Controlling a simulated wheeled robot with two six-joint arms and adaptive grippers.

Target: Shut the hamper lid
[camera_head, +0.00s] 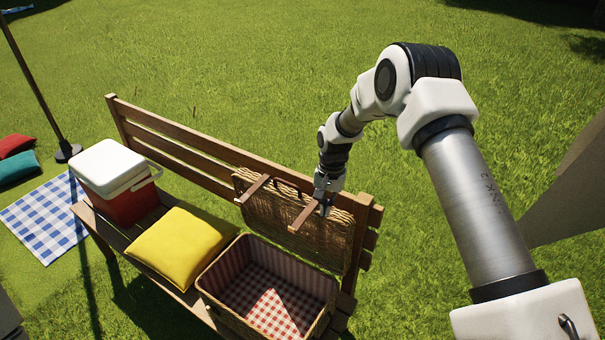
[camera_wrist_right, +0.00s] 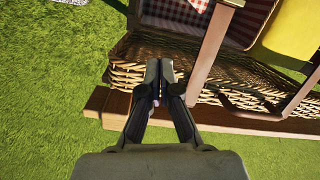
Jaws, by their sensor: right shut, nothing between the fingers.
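The wicker hamper (camera_head: 228,316) stands open on the bench, with a red-and-white checked lining inside. Its wicker lid (camera_head: 333,247) is raised and leans back at the bench's backrest, with two brown straps or bars on it. My right gripper (camera_head: 325,206) is shut and empty at the lid's upper edge, beside the right-hand strap. In the right wrist view the shut fingers (camera_wrist_right: 160,72) are over the lid's woven edge (camera_wrist_right: 238,92), left of a strap; I cannot tell if they touch. My left gripper is not in view.
A yellow cushion (camera_head: 180,245) lies left of the hamper on the bench. A red cooler with a white lid (camera_head: 110,167) stands at the bench's left end. The slatted backrest (camera_head: 180,150) runs behind the lid. Open grass lies behind it.

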